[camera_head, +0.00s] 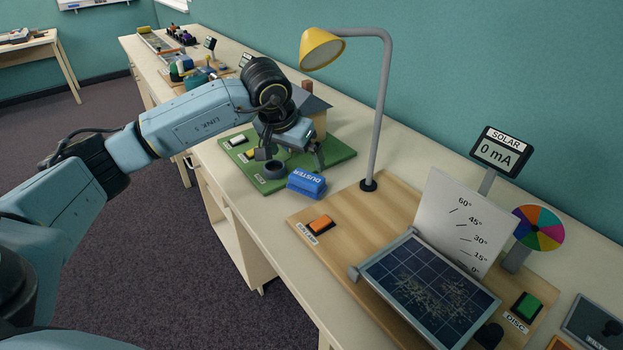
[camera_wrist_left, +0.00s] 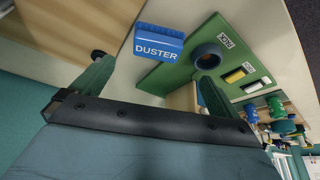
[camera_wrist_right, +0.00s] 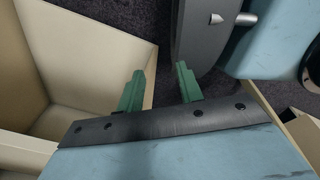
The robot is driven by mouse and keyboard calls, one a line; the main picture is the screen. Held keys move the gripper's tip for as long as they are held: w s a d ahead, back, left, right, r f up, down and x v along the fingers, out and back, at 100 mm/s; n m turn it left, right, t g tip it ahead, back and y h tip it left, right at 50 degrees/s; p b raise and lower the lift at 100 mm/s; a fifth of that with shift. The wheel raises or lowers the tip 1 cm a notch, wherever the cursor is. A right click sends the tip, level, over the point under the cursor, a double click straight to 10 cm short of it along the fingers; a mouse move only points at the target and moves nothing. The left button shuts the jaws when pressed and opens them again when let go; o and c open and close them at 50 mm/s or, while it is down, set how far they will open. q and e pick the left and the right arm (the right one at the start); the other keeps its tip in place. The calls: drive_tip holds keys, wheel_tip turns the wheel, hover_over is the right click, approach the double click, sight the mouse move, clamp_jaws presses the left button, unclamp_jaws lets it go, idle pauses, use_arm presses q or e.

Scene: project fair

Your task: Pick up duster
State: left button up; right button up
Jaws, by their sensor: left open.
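The duster (camera_head: 307,183) is a small blue block with white lettering. It lies on the bench at the near right corner of a green board, and it also shows in the left wrist view (camera_wrist_left: 158,43). My left gripper (camera_head: 292,158) is open and empty above the green board, just behind the duster. In the left wrist view the duster shows beyond and between the two green fingers (camera_wrist_left: 152,84), apart from them. My right gripper (camera_wrist_right: 160,90) is open and empty in the right wrist view, beside an open cream compartment. It is not in the head view.
The green board (camera_head: 340,152) carries a model house, buttons and a dark round cup (camera_head: 274,170). A yellow lamp (camera_head: 321,50) on a grey post stands right of the duster. A wooden board (camera_head: 330,262) holds a solar panel (camera_head: 428,290). Bare bench lies in front of the duster.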

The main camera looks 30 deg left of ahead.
sight(307, 176)
use_arm(q)
drive_tip(key=x, duration=0.4)
drive_tip(key=shift+d+f, duration=0.1)
drive_tip(key=shift+f, duration=0.15)
drive_tip(key=shift+w+f, duration=0.1)
drive_tip(key=shift+f, duration=0.1)
drive_tip(key=shift+x, duration=0.8)
drive_tip(key=x, duration=0.3)
drive_tip(key=shift+w+d+f+b, duration=0.15)
drive_tip(key=shift+w+b, duration=0.1)
drive_tip(key=shift+b, duration=0.15)
drive_tip(key=shift+f, duration=0.1)
drive_tip(key=shift+c, duration=0.6)
drive_tip(key=c, duration=0.8)
drive_tip(key=shift+w, duration=0.1)
drive_tip(key=shift+r, duration=0.5)
wheel_tip(307, 176, up, 2)
drive_tip(key=shift+r, duration=0.15)
drive_tip(key=shift+s+r, duration=0.1)
drive_tip(key=shift+s, duration=0.5)
drive_tip(key=s, duration=1.5)
drive_tip(key=shift+s, duration=0.9)
use_arm(e)
drive_tip(key=shift+s+d+f, duration=0.3)
drive_tip(key=shift+s+f, duration=0.1)
drive_tip(key=shift+s, duration=0.1)
drive_tip(key=shift+s+d+f, duration=0.25)
drive_tip(key=shift+s+f, duration=0.15)
drive_tip(key=shift+s, duration=0.1)
